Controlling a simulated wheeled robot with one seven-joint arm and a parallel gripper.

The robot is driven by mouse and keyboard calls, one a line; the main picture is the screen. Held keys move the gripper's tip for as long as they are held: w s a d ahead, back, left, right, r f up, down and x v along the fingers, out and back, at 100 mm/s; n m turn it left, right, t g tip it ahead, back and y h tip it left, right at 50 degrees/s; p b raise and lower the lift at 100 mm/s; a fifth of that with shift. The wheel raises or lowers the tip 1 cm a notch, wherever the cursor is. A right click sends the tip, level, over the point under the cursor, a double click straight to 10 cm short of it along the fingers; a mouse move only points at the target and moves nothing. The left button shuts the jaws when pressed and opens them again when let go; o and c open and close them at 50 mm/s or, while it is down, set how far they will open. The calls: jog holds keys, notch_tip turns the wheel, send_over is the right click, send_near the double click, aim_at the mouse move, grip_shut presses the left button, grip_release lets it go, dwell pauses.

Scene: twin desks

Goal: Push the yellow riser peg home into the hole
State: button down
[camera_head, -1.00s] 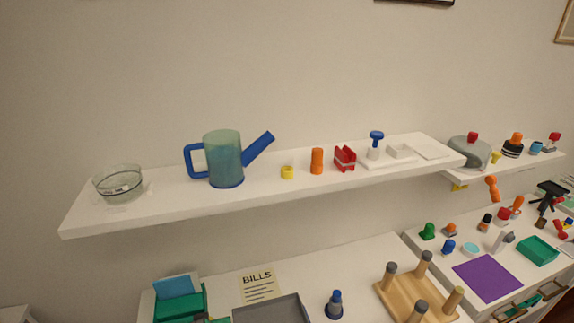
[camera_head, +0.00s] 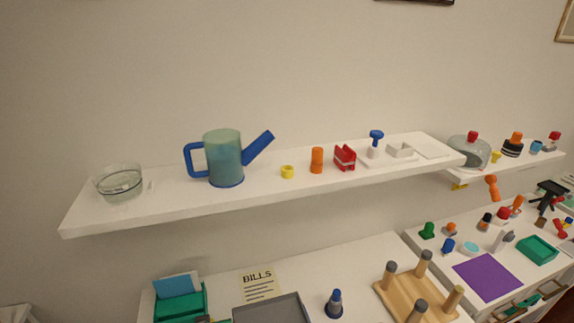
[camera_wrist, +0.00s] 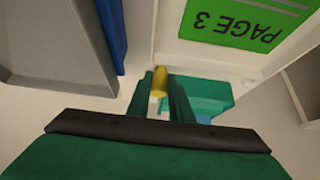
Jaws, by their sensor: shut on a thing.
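The yellow riser peg (camera_wrist: 160,80) shows in the wrist view, its rounded yellow end up between the fingers, with a pale part below it. My gripper (camera_wrist: 159,98) has green fingers on both sides of the peg and is shut on it. The peg's tip lies close to a white panel edge and a teal tray part (camera_wrist: 205,92). The hole is not visible, so I cannot tell whether the peg is in it. In the head view, the teal tray stack (camera_head: 181,306) stands at the lower left of the desk; the peg cannot be made out there.
In the wrist view, a grey tray (camera_wrist: 62,45) and a blue edge (camera_wrist: 112,35) lie left, and a green PAGE 3 card (camera_wrist: 240,22) right. In the head view, a grey tray (camera_head: 272,310), a blue bottle-like thing (camera_head: 335,303) and a wooden peg stand (camera_head: 400,290) occupy the desk.

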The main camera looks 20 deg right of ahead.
jog(key=shift+f, duration=0.4)
jog(key=c, duration=1.5)
grip_release()
jog(key=shift+a, duration=0.1)
jog(key=c, duration=0.3)
jog(key=shift+r, duration=0.1)
jog(key=shift+r, duration=0.85)
jog(key=shift+r, duration=0.1)
jog(key=shift+r, duration=2.45)
